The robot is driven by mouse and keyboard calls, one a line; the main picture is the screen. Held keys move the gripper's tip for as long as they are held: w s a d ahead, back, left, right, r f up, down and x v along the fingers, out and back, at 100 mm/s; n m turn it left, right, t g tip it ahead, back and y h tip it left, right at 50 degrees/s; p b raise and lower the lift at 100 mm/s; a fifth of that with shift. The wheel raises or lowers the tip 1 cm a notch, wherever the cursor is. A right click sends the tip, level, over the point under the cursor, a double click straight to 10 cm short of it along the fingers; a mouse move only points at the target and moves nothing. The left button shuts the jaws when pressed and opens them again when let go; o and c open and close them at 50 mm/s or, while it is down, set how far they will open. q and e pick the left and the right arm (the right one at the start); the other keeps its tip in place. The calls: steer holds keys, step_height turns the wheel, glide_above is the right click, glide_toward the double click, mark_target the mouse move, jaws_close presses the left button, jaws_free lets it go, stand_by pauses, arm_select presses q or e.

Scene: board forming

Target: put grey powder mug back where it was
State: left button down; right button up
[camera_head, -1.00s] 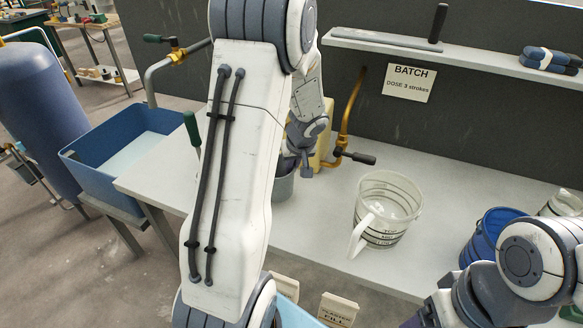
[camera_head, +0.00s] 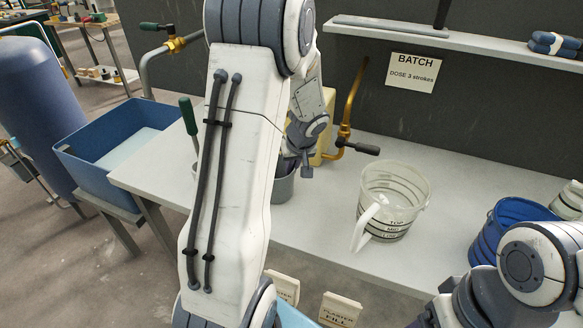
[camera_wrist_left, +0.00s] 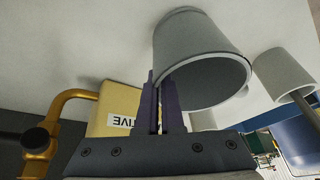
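The grey mug (camera_head: 284,187) appears to stand on the pale worktop, partly hidden behind my left arm in the head view. In the left wrist view the grey mug (camera_wrist_left: 195,50) shows with its rim towards the camera. My left gripper (camera_head: 306,168) is at the mug's right side. In the wrist view its two dark fingers (camera_wrist_left: 158,78) are close together and overlap the mug's edge, seemingly closed on its handle, which they hide. My right arm shows at the lower right, but its gripper is out of view.
A clear measuring jug (camera_head: 393,200) stands right of the mug, with a blue bucket (camera_head: 508,226) farther right. A yellow block (camera_wrist_left: 112,108) and a brass tap (camera_head: 350,120) are behind the mug. In the wrist view, another grey container (camera_wrist_left: 283,75) is nearby. A blue tub (camera_head: 85,165) is left.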

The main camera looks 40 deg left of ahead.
arm_select(q)
steer(key=shift+f+b, duration=0.4)
steer(key=shift+b, duration=0.1)
steer(key=c, duration=0.7)
jaws_free()
steer(key=shift+o, duration=0.2)
steer(key=shift+r, duration=0.15)
steer(key=v, duration=1)
steer(key=shift+s+d, duration=0.1)
